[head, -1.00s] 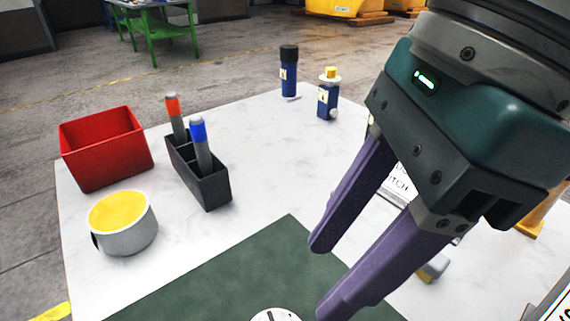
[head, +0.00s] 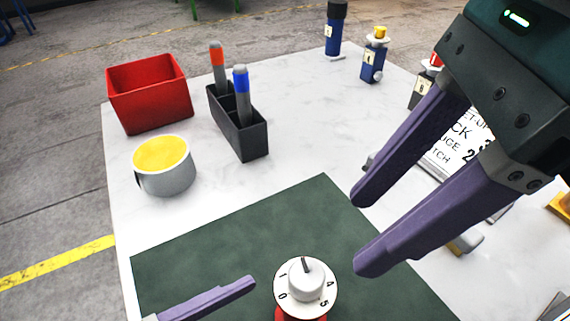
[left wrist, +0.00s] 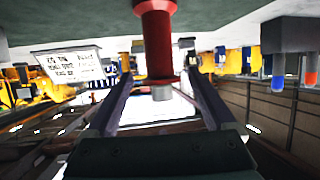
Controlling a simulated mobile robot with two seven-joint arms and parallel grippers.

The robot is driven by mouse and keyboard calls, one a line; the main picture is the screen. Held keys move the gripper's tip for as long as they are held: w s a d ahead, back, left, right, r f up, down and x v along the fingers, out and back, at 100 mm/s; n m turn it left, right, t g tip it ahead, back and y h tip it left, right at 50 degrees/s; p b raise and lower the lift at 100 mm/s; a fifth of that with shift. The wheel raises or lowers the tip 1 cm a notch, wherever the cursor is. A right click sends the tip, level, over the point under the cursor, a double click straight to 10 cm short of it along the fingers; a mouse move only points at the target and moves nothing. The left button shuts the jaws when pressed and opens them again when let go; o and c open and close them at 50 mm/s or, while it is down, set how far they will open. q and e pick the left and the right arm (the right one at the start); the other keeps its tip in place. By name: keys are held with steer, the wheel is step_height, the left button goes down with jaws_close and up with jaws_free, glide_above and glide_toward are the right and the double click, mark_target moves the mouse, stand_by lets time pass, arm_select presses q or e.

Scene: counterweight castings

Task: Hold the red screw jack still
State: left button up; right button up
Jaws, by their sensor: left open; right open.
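The red screw jack (head: 292,315) stands on the dark green mat (head: 235,240) at the bottom of the head view. It has a white numbered dial and knob (head: 306,280) on top, and its lower body is cut off by the frame. One purple finger of my left gripper (head: 207,299) points at it from the left. In the left wrist view the red jack body (left wrist: 157,48) hangs upside down between the fingertips of my open left gripper (left wrist: 157,76). I cannot tell whether they touch it. My right gripper (head: 358,232) is open and empty, above and right of the dial.
A red bin (head: 150,100), a grey cup with yellow contents (head: 165,178) and a dark holder with two markers (head: 245,135) stand at the left. Blue bottles (head: 333,35) stand at the back. A printed sign (head: 462,150) is partly behind my right gripper. White table between is clear.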

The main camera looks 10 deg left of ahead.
mark_target(321, 283)
arm_select(q)
steer(key=x, duration=0.9)
steer(key=shift+w+d, duration=0.2)
steer(key=shift+d, duration=0.05)
jaws_close()
stand_by(0.4)
